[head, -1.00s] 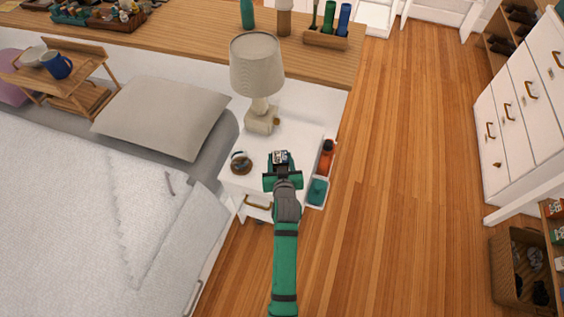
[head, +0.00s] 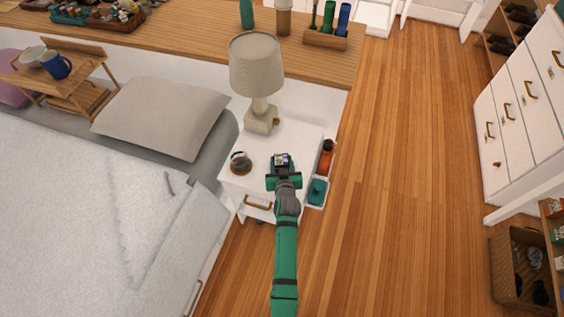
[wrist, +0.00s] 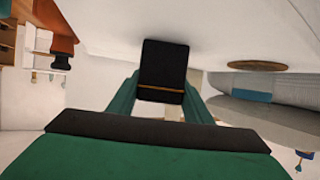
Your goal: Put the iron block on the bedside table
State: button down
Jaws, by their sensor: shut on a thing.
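My gripper (head: 282,170) is shut on the iron block, over the front half of the white bedside table (head: 303,142). In the wrist view the block (wrist: 163,72) is dark with a thin gold line, held between the green fingers (wrist: 160,100). In the head view the gripper hides much of it. The white surface around the block's far end fills the top of the wrist view. I cannot tell whether the block touches the tabletop.
A lamp (head: 256,75) stands at the table's back and a small round ornament (head: 240,162) at its left. A bin with an orange item (head: 327,158) and a teal item (head: 317,190) stands right of the table. The bed (head: 90,220) is left; floor (head: 410,180) is clear right.

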jog(key=c, duration=0.9)
grip_release()
jog(key=shift+f, duration=0.15)
jog(key=shift+d, duration=0.15)
jog(key=shift+s+r, duration=0.25)
jog(key=shift+s, duration=0.15)
jog(key=s+r+h, duration=0.1)
jog(key=s+r, duration=0.1)
jog(key=s, duration=0.9)
jog(key=s+r, duration=0.2)
jog(key=s, duration=0.9)
jog(key=s+r, duration=0.5)
jog(key=s, duration=0.3)
jog(key=s+r+t, duration=0.1)
jog(key=s+r, duration=0.4)
jog(key=s, duration=0.4)
jog(key=s+r+m+t, duration=0.1)
jog(key=s+r, duration=0.3)
jog(key=s, duration=0.4)
jog(key=shift+s+r, duration=0.25)
jog(key=shift+r, duration=0.15)
